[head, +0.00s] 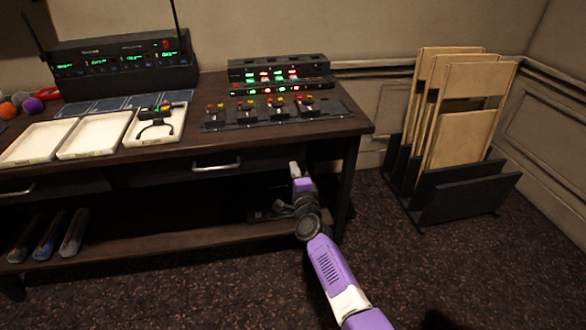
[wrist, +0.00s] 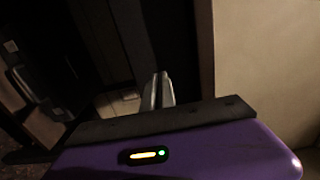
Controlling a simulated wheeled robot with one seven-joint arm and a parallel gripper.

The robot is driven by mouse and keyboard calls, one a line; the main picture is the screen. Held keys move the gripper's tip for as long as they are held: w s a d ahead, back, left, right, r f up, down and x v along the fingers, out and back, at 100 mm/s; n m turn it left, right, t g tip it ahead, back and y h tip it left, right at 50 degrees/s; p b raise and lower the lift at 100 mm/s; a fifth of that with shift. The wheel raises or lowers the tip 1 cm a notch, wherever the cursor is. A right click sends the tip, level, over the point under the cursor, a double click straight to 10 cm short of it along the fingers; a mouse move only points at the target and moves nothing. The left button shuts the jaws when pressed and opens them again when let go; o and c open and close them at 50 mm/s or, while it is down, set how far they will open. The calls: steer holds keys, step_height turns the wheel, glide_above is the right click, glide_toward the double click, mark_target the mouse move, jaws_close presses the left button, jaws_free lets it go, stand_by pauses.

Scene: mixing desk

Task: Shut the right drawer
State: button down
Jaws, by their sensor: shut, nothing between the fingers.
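The right drawer (head: 265,162) is a dark front under the desk top, with a pale metal bar handle (head: 216,167). I cannot tell from the head view how far it stands out; its inside does not show. My gripper (head: 294,168) is at the right end of this drawer front, to the right of the handle. In the wrist view, the two fingers (wrist: 158,90) are together and hold nothing. They point at dark panels and edges. Whether they touch the drawer cannot be seen.
The desk (head: 362,125) bears white trays (head: 95,135), a mixer panel (head: 278,112) and a radio receiver unit (head: 125,62). A left drawer handle (head: 18,190) shows at the far left. A lower shelf (head: 150,245) lies below. A rack of boards (head: 460,195) stands right, with carpet between.

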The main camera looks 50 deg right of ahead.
steer(key=p+v, duration=0.4)
steer(key=v, duration=0.5)
steer(key=shift+s+a, duration=0.25)
steer(key=s+a+r+n+t+y, duration=0.2)
steer(key=s+a+r+n+t, duration=0.15)
steer(key=a+r+n, duration=0.45)
steer(key=s+a+r+n+g+y+p, duration=0.1)
steer(key=s+a+n, duration=0.4)
steer(key=s, duration=0.6)
steer(key=s+a+r+n+g+y+p, duration=0.1)
steer(key=s+a+r+n+y+p, duration=0.2)
steer(key=s, duration=0.9)
steer(key=s+a+r+n+g+y+p, duration=0.1)
steer(key=s+a+r+n+y+p, duration=0.1)
steer(key=s+a+r+n+y, duration=0.2)
steer(key=shift+s+a+r+n+g, duration=0.35)
steer(key=shift+s+a+r+n, duration=1.75)
steer(key=shift+s+a, duration=1.55)
steer(key=shift+s+d+f+n, duration=0.3)
steer(key=shift+f, duration=0.05)
